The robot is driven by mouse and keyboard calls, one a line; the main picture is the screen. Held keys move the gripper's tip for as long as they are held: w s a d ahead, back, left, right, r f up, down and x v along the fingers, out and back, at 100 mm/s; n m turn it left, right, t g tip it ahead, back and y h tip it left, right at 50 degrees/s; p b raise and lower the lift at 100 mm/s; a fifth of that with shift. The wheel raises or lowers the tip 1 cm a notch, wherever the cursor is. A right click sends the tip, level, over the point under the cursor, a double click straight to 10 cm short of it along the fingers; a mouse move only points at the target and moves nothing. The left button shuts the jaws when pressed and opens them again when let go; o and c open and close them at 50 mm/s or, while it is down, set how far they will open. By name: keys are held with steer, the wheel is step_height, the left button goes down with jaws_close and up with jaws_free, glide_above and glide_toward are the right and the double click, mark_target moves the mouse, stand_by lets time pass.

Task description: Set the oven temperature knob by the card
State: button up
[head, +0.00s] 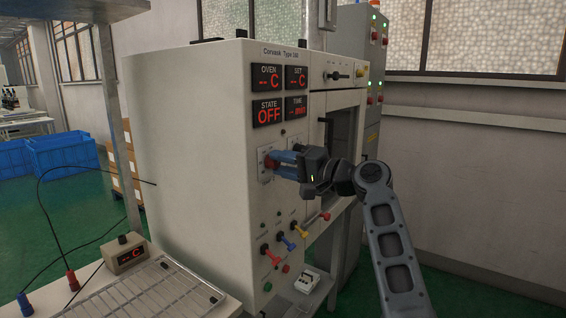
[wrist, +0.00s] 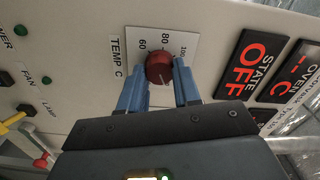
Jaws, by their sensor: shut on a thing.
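The red temperature knob (wrist: 158,68) sits on a white dial plate (wrist: 147,43) labelled TEMP C, with 60, 80 and 100 readable in the wrist view. The blue fingers of my gripper (wrist: 160,82) are on either side of the knob and shut on it. A pale pointer line shows on the knob; the exact setting is hard to read. In the head view my gripper (head: 277,161) is at the oven (head: 190,130) front, hiding most of the knob. The SET display (head: 296,77) reads "-- C" and the STATE display (head: 267,112) reads OFF. I cannot make out the card.
Red, blue and yellow levers (head: 286,241) stick out below the knob. The oven door (head: 341,135) is to the right, behind my arm. A wire rack (head: 150,300) and a small meter (head: 125,252) are at lower left. Blue crates (head: 62,154) stand farther back.

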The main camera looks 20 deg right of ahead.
steer(key=shift+f, duration=0.2)
steer(key=o, duration=0.7)
steer(key=shift+c, duration=0.2)
steer(key=o, duration=0.4)
steer(key=shift+r, duration=0.15)
steer(key=b+v, duration=0.1)
steer(key=v, duration=0.6)
steer(key=shift+s+d+b, duration=0.25)
steer(key=shift+s+b, duration=0.05)
